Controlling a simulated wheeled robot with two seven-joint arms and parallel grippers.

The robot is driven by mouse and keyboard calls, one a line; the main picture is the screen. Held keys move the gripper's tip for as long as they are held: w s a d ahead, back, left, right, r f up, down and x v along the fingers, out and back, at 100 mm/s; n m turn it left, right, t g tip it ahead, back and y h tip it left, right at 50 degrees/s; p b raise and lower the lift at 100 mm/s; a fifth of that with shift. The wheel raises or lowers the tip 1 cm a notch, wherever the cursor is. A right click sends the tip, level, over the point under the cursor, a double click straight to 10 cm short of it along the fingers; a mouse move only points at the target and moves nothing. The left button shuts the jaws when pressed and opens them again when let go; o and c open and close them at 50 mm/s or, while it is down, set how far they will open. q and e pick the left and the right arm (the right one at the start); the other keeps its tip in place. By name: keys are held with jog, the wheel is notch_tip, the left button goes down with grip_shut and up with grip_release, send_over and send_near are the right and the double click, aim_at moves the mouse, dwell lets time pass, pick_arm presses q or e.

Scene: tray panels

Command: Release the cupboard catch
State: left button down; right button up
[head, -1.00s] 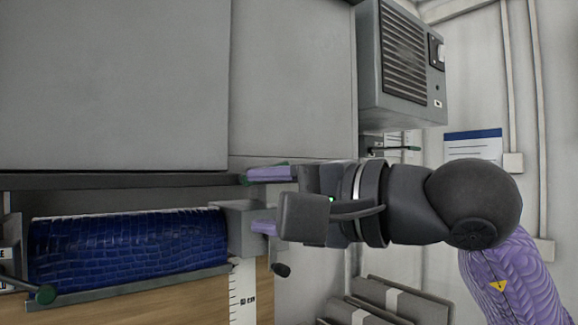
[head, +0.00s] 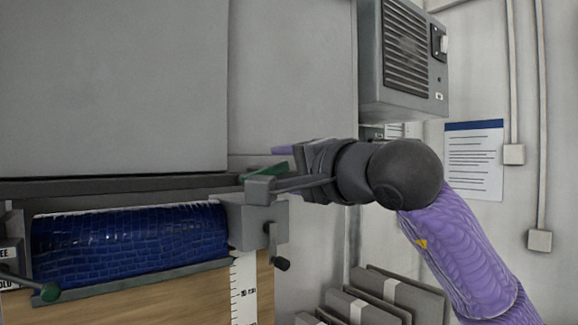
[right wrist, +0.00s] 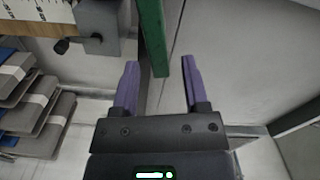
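A green bar (head: 268,170) sticks out at the lower edge of the large grey cupboard front (head: 120,90); I cannot tell for certain that it is the catch. It also shows in the right wrist view (right wrist: 153,35), where its end reaches between the fingers, nearer the left one. My right gripper (right wrist: 160,60) is open with nothing clamped. In the head view the right gripper (head: 282,160) is side-on at the bar, and its lower finger is hidden. I cannot tell whether either finger touches the bar. My left gripper is not in view.
Below the cupboard is a blue textured roll (head: 130,245) with a grey end block (head: 258,218) and a dark crank knob (head: 281,264). A vented grey box (head: 402,60) hangs at upper right. Grey folders (head: 365,300) stand below.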

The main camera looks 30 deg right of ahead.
grip_shut()
jog(key=shift+d+f+m+b, duration=0.1)
jog(key=shift+f+m+b, duration=0.45)
jog(key=shift+m+b, duration=0.15)
jog(key=shift+f+m, duration=0.25)
jog(key=shift+m, duration=0.75)
jog(key=shift+o, duration=0.5)
grip_release()
jog(key=s+b, duration=0.2)
jog(key=s, duration=0.8)
jog(key=shift+d+b, duration=0.3)
jog(key=shift+d, duration=0.1)
